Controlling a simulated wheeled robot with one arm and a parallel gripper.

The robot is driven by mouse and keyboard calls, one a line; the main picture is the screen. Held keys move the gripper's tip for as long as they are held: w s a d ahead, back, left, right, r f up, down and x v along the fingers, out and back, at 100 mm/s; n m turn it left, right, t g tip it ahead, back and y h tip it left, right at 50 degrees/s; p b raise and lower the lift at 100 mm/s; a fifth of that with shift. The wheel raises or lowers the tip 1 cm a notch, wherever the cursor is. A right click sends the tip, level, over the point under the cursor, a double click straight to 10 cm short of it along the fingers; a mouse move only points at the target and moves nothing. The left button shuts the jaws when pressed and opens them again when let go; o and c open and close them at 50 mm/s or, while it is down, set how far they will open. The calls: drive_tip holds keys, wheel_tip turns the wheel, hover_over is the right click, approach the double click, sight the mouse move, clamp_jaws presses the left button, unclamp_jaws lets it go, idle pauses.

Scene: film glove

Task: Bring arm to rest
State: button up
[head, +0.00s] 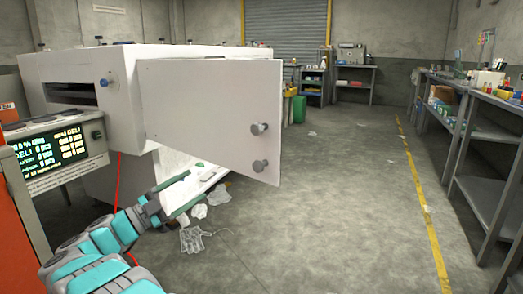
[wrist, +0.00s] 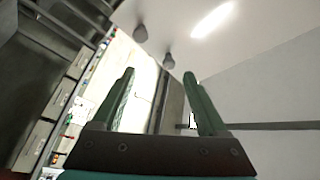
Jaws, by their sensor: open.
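My gripper (head: 186,194) is at the end of my teal and grey arm, low at the left of the head view, in front of the white machine. Its two green fingers (wrist: 159,102) stand wide apart in the wrist view, with nothing between them. The machine's white door (head: 205,115) is swung open above and to the right of my gripper. The door carries two grey knobs, which also show in the wrist view. I cannot tell how close the fingers are to the door.
A clear plastic glove (head: 194,240) and white scraps lie on the floor near my gripper. A display panel (head: 55,152) stands at the left. Shelving benches (head: 490,200) line the right wall. The floor between the door and the yellow line is mostly free.

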drive_tip(key=w+r+n+t+y, duration=0.6)
drive_tip(key=w+r+n+y, duration=0.6)
drive_tip(key=y, duration=0.5)
drive_tip(key=s+d+f+n+g+y, duration=0.2)
drive_tip(key=s+d+f+n+g, duration=0.3)
drive_tip(key=s+d+f+g, duration=0.6)
drive_tip(key=s+d+f+n+g+y, duration=0.15)
drive_tip(key=s+d+f+n, duration=0.25)
drive_tip(key=s+d+f, duration=0.7)
drive_tip(key=s+d+f+g+h, duration=0.1)
drive_tip(key=s+d+f+g, duration=0.1)
drive_tip(key=s, duration=0.9)
drive_tip(key=s+d+f+m+g+h, duration=0.1)
drive_tip(key=s+d+f+g, duration=0.1)
drive_tip(key=s+d, duration=0.4)
drive_tip(key=s+d+f+g+h, duration=0.2)
drive_tip(key=s+d+f+g, duration=0.1)
drive_tip(key=s, duration=1.3)
drive_tip(key=shift+d+g, duration=0.6)
drive_tip(key=shift+g, duration=0.25)
